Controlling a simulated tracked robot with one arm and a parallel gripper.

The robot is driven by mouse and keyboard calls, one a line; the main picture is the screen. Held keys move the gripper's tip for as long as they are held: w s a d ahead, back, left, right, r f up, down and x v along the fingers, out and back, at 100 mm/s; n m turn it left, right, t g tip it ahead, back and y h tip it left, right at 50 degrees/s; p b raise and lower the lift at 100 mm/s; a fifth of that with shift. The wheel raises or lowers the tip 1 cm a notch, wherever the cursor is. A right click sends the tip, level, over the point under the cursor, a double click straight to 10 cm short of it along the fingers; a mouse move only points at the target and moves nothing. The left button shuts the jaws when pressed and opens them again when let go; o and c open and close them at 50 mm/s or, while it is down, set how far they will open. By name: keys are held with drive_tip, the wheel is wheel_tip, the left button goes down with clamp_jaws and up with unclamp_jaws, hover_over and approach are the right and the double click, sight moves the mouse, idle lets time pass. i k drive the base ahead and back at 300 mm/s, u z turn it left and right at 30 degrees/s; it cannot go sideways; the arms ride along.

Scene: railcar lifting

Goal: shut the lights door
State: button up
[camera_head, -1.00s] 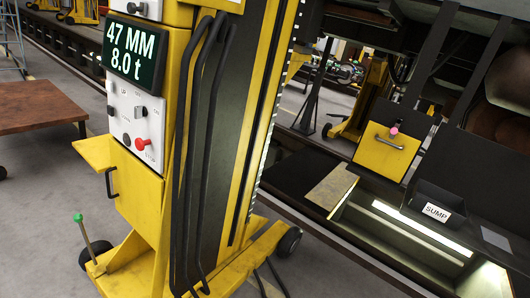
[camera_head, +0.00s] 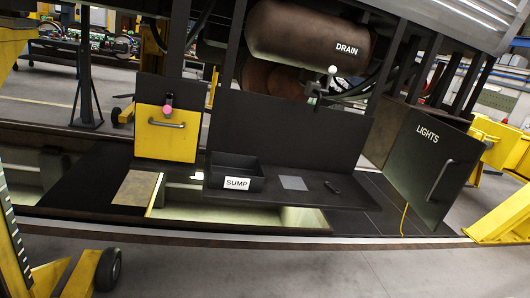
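The lights door (camera_head: 418,168) is a dark panel with white "LIGHTS" lettering, at the right in the head view. It stands at an angle at the end of the dark bench under the railcar. A dark bar handle (camera_head: 440,180) runs up its right side. A brownish panel (camera_head: 384,132) shows at its left edge. How far the door stands open is hard to tell from here. A yellow cable (camera_head: 404,221) hangs below it. My gripper is not in view.
A yellow panel with a handle (camera_head: 168,138), a sump tray (camera_head: 237,184) and a drain tank (camera_head: 310,36) are left of the door. A yellow jack foot (camera_head: 500,218) stands close at right. The grey floor (camera_head: 290,274) in front is clear.

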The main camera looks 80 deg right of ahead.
sight(431, 161)
drive_tip(key=z, duration=0.8)
drive_tip(key=i, duration=0.1)
drive_tip(key=z, duration=2.6)
drive_tip(key=i, duration=1.5)
drive_tip(key=z, duration=0.15)
drive_tip(key=k, duration=0.55)
drive_tip(key=u, duration=0.05)
